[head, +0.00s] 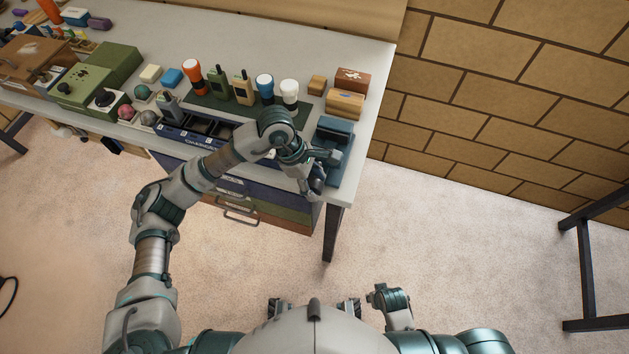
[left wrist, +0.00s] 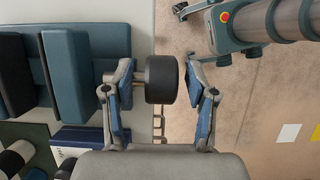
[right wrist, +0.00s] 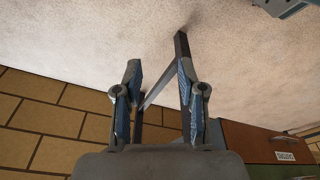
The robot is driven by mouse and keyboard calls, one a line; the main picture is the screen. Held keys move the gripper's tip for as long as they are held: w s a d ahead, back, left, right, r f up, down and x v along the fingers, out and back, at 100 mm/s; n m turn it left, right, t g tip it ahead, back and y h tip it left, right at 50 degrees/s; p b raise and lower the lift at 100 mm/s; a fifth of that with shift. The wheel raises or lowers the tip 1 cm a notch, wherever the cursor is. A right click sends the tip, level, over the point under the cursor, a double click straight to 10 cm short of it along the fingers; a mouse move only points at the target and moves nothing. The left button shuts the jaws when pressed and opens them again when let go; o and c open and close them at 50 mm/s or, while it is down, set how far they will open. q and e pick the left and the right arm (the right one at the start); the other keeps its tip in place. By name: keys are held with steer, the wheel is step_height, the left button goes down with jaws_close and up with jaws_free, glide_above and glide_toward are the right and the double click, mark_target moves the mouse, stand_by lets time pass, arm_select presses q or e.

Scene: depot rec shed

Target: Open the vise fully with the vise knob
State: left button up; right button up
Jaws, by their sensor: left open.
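The teal vise (head: 335,138) stands at the right front corner of the workbench. In the left wrist view, its blocky teal body (left wrist: 86,70) fills the left side. The black cylindrical vise knob (left wrist: 161,78) sticks out from it on a short rod. My left gripper (head: 317,172) is at the vise's front. In the left wrist view my left gripper (left wrist: 158,75) is open, with the knob between its fingers and a visible gap on the right side. The jaw gap is hard to judge. My right gripper (right wrist: 159,75) is open and empty, away from the vise.
Behind my left arm stand orange, blue and white-topped items, radios (head: 243,88) on a dark mat, and a charger tray (head: 190,138). Wooden blocks (head: 345,102) sit behind the vise. Drawers (head: 285,212) hang under the bench (head: 362,118).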

arm_select(q)
steer(key=shift+a, duration=0.2)
arm_select(e)
steer(key=shift+a, duration=0.1)
arm_select(q)
steer(key=shift+c, duration=1.2)
steer(key=c, duration=0.8)
jaws_close()
arm_select(e)
steer(key=shift+s+f, duration=0.15)
steer(key=shift+s, duration=0.2)
